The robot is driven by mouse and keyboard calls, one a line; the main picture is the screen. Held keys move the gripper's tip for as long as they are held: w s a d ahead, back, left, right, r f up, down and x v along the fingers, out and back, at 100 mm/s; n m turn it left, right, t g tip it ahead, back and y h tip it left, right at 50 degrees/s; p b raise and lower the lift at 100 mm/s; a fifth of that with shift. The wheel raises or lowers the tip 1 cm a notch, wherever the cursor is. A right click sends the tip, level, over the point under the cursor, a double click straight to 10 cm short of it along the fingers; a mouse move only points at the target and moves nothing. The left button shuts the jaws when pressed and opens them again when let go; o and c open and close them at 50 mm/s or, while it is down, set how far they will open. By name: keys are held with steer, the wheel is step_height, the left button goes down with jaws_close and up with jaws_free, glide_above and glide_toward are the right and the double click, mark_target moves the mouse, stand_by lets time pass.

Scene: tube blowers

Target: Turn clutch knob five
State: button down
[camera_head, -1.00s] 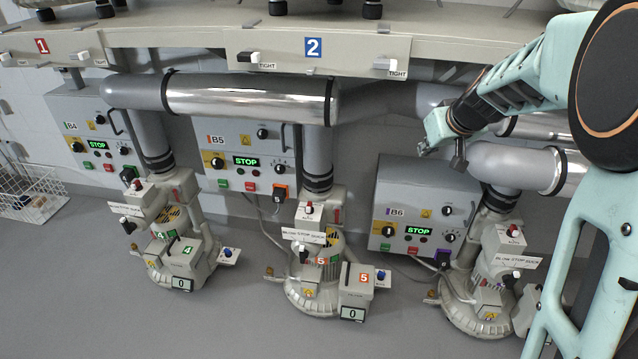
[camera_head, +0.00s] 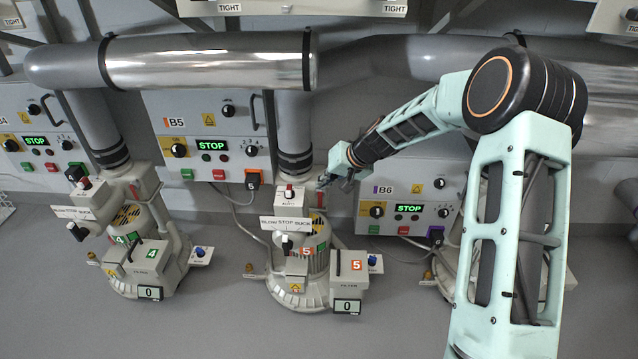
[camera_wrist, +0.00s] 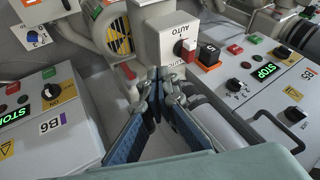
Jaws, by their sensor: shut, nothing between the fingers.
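Blower unit five (camera_head: 310,255), marked with orange 5 labels, stands in the middle of the head view. On its top box is a red and white knob (camera_head: 290,193), seen large in the wrist view (camera_wrist: 184,50) under the word AUTO. A dark and white knob (camera_head: 286,243) sits below the BLOW STOP SUCK plate, and a blue knob (camera_head: 373,260) is at the right side. My gripper (camera_head: 330,182) is shut and empty, just right of the top box. In the wrist view its fingertips (camera_wrist: 158,76) are below and left of the red knob.
Control box B5 (camera_head: 190,108) is on the wall behind, and box B6 (camera_head: 385,190) is to the right, partly behind my arm. A large metal pipe (camera_head: 210,62) runs above. Blower unit four (camera_head: 140,245) stands at left. Grey floor (camera_head: 220,325) is clear in front.

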mark_target(293, 194)
steer(key=w+a+f, duration=0.1)
steer(key=a, duration=0.1)
steer(key=a+f+b, duration=0.1)
steer(key=a+f, duration=0.1)
steer(key=w+a+f+b, duration=0.1)
steer(key=a+f, duration=0.1)
steer(key=shift+w+f, duration=0.15)
steer(key=shift+w, duration=0.2)
steer(key=shift+a, duration=0.55)
